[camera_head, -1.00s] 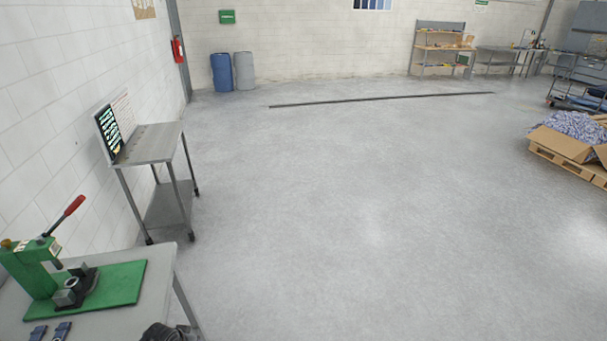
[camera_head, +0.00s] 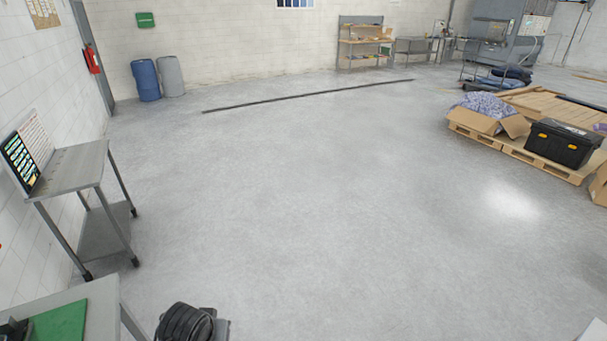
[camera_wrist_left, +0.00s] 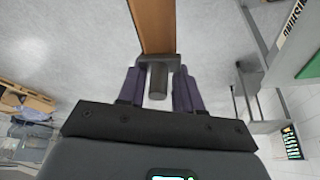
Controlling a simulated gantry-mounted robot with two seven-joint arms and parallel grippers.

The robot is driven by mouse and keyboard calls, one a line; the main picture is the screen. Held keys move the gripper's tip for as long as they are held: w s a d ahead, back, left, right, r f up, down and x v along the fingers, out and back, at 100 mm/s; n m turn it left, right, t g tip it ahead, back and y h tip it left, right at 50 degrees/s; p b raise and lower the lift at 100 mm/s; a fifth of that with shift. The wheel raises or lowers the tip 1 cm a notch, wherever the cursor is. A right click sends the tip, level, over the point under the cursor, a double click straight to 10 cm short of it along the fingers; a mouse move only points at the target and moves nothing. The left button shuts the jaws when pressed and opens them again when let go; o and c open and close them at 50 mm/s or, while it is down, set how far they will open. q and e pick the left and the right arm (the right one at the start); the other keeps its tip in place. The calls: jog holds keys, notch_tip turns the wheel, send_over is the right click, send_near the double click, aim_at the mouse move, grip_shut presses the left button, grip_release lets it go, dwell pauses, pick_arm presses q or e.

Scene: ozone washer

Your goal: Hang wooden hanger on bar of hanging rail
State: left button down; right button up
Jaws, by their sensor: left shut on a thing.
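My left gripper (camera_wrist_left: 157,80) shows in the left wrist view, with a dark purple finger on each side. It is shut on the wooden hanger (camera_wrist_left: 156,28), a flat brown piece that runs from between the fingers to the top edge. A grey part with a rounded stub sits between the fingers; I cannot tell what it belongs to. The rest of the hanger is out of frame. The head view shows neither the hanger nor either gripper. I see no hanging rail in either view. My right gripper is out of view.
A grey table with a green mat (camera_head: 62,322) is at the lower left. Behind it stands a metal stand (camera_head: 75,165) with a screen. Pallets with a box (camera_head: 490,113) and a black case (camera_head: 560,145) are at right. The middle floor is clear.

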pick_arm(q)
jog(key=w+p+v, duration=0.1)
jog(key=p+v, duration=0.7)
jog(key=v, duration=0.4)
jog(key=shift+r, duration=0.3)
jog(key=shift+w, duration=0.2)
